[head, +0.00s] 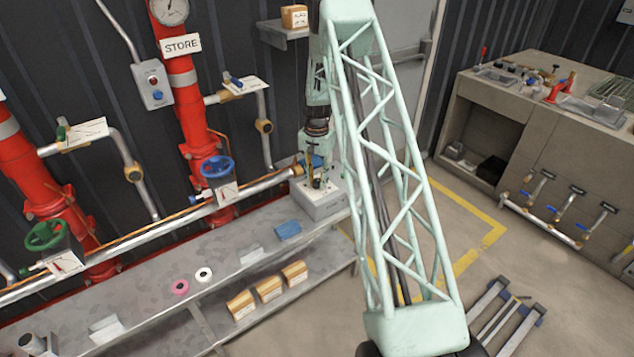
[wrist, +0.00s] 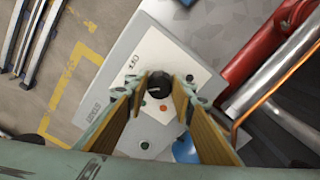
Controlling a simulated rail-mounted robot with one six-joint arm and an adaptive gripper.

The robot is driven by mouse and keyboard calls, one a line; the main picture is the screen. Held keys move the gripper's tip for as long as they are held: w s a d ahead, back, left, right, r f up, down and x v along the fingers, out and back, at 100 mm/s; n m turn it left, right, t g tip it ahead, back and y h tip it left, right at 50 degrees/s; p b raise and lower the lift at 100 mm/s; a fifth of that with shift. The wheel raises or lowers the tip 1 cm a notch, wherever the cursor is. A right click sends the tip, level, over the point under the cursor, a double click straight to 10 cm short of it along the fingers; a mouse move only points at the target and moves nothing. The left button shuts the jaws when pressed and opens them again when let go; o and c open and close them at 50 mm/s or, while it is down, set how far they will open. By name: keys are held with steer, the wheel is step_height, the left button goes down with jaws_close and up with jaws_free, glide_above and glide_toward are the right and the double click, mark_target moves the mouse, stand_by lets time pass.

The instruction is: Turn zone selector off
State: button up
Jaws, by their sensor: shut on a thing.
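The zone selector is a light grey box (head: 319,205) at the right end of the steel bench. Its pale top plate shows in the wrist view (wrist: 150,48), with small printed lettering that I cannot read surely. A dark round knob (wrist: 160,84) stands on the plate. My gripper (head: 319,182) points down over the box. In the wrist view, its two brownish finger pads (wrist: 161,88) are on either side of the knob, shut on it. A small orange-red spot shows on the plate between the fingers. The knob's pointing direction is hard to tell.
Red pipes with a blue handwheel (head: 217,167) and a green handwheel (head: 45,235) stand left of the box. A blue block (head: 288,230) and several cartons sit on the bench and its lower shelf. A workbench (head: 545,130) stands at right; yellow-lined floor lies between.

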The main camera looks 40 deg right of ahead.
mark_target(316, 180)
steer(key=m, duration=0.4)
steer(key=shift+m, duration=0.3)
steer(key=shift+w+m+b, duration=0.15)
steer(key=shift+m+b, duration=0.25)
steer(key=shift+m, duration=1.7)
steer(key=o, duration=0.9)
steer(key=shift+r, duration=0.1)
steer(key=shift+r, duration=5.9)
